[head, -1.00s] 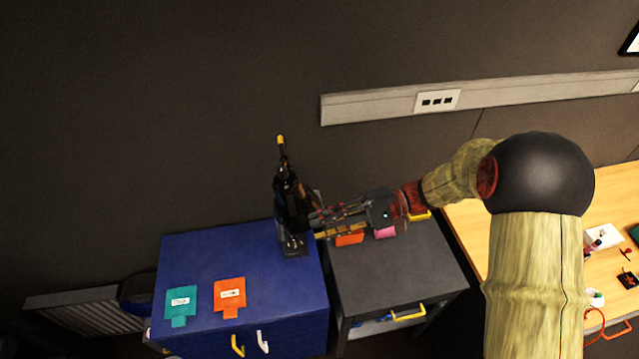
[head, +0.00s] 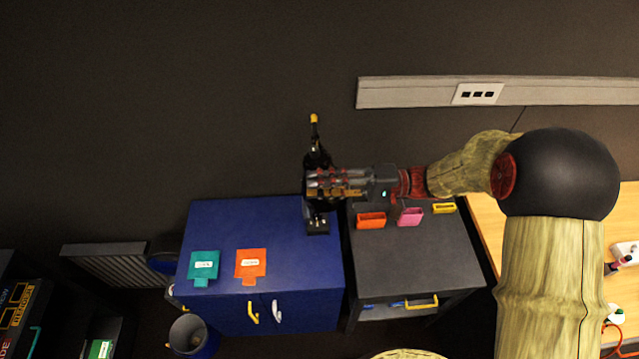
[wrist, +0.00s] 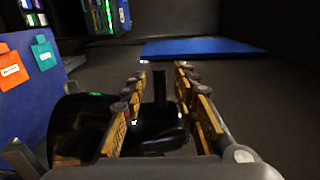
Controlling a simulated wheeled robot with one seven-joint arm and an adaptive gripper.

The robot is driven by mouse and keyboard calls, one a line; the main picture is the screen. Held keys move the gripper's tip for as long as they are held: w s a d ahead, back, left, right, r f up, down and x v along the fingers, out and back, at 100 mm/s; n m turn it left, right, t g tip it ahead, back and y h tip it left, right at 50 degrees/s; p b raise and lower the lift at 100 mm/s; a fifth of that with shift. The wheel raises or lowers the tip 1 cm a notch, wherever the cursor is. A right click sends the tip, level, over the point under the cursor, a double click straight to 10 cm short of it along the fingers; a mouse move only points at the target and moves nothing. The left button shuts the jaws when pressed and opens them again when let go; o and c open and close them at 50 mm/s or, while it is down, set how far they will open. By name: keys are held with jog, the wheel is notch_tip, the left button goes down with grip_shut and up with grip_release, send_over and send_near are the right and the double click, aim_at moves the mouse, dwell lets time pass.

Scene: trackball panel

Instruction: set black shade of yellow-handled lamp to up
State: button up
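The black lamp stands at the back right corner of the blue cabinet in the head view, with its yellow handle (head: 314,118) at the top and its dark base (head: 317,225) on the cabinet top. My gripper (head: 308,183) is at the lamp's middle, reaching from the right and hiding part of it. In the wrist view the fingers of my gripper (wrist: 161,75) are apart, with a thin black post (wrist: 160,88) between them. A glossy black rounded part, which looks like the shade (wrist: 78,125), lies at the left finger and is partly covered by it. I cannot tell whether they touch.
The blue cabinet (head: 215,228) carries a teal tag (head: 203,265) and an orange tag (head: 250,263). A dark grey cabinet (head: 410,255) beside it holds orange (head: 371,220), pink (head: 409,217) and yellow (head: 443,208) bins near my arm. The wall is close behind.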

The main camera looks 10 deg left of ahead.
jog(key=shift+c, duration=1.2)
grip_shut()
